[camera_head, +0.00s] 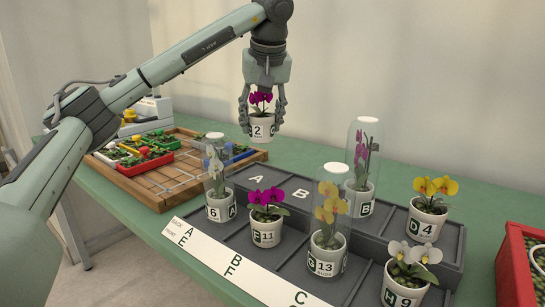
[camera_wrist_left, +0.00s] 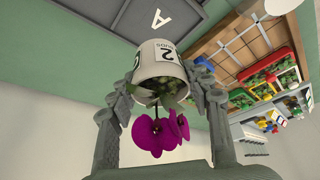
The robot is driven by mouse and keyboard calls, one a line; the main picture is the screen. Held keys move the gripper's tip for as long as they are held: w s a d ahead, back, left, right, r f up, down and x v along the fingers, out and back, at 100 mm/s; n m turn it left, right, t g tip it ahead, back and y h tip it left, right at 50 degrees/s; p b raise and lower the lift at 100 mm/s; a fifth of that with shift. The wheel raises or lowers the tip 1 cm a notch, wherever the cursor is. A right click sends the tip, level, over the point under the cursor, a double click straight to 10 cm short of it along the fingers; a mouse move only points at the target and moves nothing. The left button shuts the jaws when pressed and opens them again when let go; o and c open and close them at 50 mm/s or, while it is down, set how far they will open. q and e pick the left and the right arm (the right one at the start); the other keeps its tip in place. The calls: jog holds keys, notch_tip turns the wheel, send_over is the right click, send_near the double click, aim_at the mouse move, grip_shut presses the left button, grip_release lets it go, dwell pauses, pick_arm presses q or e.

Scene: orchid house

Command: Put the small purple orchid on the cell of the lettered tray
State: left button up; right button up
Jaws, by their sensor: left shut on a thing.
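The small purple orchid (camera_head: 262,126), in a white pot marked 2, is held upright in the air. My left gripper (camera_head: 263,108) is shut around its pot, one finger on each side; the wrist view shows the same pot (camera_wrist_left: 161,64) between the fingers, with purple blooms near the palm. The dark grey lettered tray (camera_head: 278,184) stands below, apart from the pot. Its raised back row shows letters A and B, with bare surface around them. Cell A also shows in the wrist view (camera_wrist_left: 140,20). My right gripper is out of view.
On the tray stand a domed white orchid (camera_head: 214,213), purple orchid 11 (camera_head: 266,236), domed yellow orchid 13 (camera_head: 326,262), a domed pink orchid (camera_head: 359,201), yellow orchid 4 (camera_head: 427,226) and white orchid 9 (camera_head: 403,292). A wooden tray (camera_head: 174,189) is left, a red crate (camera_head: 512,262) right.

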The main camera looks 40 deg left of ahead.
pick_arm(q)
jog(key=d+m+t+h, duration=0.2)
jog(key=d+m+h, duration=0.1)
jog(key=d+m, duration=0.7)
jog(key=shift+n, duration=0.3)
jog(key=f, duration=0.1)
jog(key=f+b, duration=0.1)
jog(key=f, duration=0.3)
jog(key=shift+s+d+f, duration=0.1)
jog(key=shift+s+d, duration=0.2)
jog(key=shift+d, duration=0.05)
jog(key=shift+f, duration=0.55)
notch_tip(320, 180, down, 2)
jog(key=shift+f, duration=0.55)
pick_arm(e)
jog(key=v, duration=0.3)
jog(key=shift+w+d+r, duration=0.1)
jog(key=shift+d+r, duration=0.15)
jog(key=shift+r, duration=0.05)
pick_arm(q)
jog(key=shift+f+b, duration=0.15)
jog(key=shift+b, duration=0.2)
